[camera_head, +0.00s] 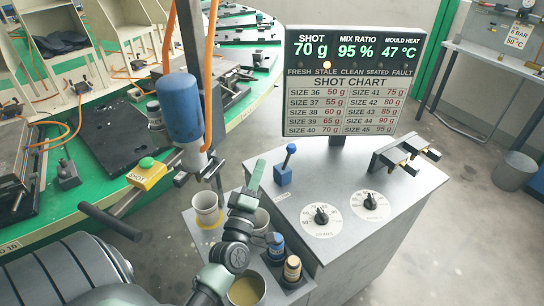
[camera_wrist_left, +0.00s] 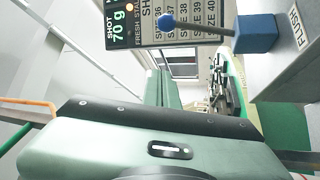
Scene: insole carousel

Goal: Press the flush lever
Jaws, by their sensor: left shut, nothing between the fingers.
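The flush lever (camera_head: 290,150) is a short stick with a blue knob on a blue block (camera_head: 284,175), on top of the grey cabinet (camera_head: 330,180). It leans slightly right in the head view. In the left wrist view the lever's knob (camera_wrist_left: 166,22) and block (camera_wrist_left: 256,33) show at the top, beside a FLUSH label (camera_wrist_left: 298,26). My left gripper (camera_head: 257,168) is shut and empty, just left of the block, with a small gap visible between them. Its shut fingers also show in the left wrist view (camera_wrist_left: 166,85). My right gripper is not in view.
A display (camera_head: 350,45) stands behind the cabinet, its STALE lamp lit. Two dials (camera_head: 321,215) and a rack (camera_head: 405,157) are to the right. A cup (camera_head: 205,208), bottles (camera_head: 275,246) and a blue dispensing head (camera_head: 181,108) are close to my left arm.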

